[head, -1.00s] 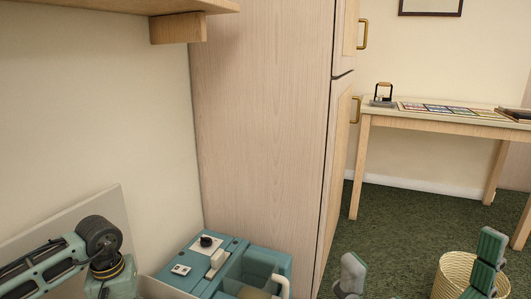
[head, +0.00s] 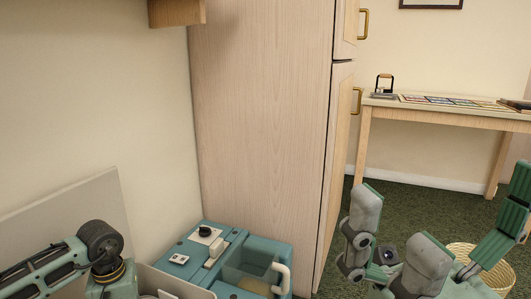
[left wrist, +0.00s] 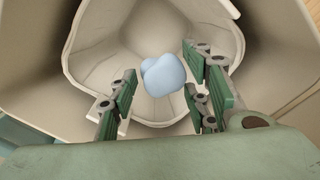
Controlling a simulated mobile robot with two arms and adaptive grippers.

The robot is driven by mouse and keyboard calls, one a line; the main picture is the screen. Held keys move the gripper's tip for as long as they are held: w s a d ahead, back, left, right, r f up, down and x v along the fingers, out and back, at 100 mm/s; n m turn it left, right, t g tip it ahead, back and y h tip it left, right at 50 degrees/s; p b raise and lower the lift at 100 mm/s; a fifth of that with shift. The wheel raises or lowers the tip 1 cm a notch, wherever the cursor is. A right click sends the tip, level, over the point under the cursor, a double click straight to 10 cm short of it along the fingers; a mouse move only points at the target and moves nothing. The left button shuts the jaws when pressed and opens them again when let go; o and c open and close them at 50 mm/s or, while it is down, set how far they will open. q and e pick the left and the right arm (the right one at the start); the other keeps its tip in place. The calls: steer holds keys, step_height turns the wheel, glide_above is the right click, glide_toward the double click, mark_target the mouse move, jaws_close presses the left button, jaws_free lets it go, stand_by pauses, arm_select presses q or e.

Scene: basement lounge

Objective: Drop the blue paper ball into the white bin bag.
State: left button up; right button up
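The blue paper ball (left wrist: 163,75) shows in the left wrist view, beyond my left fingertips and against the inside of the white bin bag (left wrist: 88,60). I cannot tell whether it rests on the bag. My left gripper (left wrist: 162,93) is open, its green finger pads well apart on either side of the ball. In the head view only my left arm shows at lower left; its gripper is out of the picture. My right gripper (head: 397,222) is at lower right in the head view, its grey fingers spread and nothing between them.
A teal unit (head: 255,262) with a pale handle stands against the tall wooden cabinet (head: 265,120). A wicker basket (head: 497,275) stands on the green carpet, partly behind my right arm. A table (head: 445,112) holds flat, coloured items at the back right.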

arm_select(q)
steer(key=o, duration=0.4)
steer(key=shift+r, duration=0.1)
step_height(320, 180, up, 12)
stand_by(0.4)
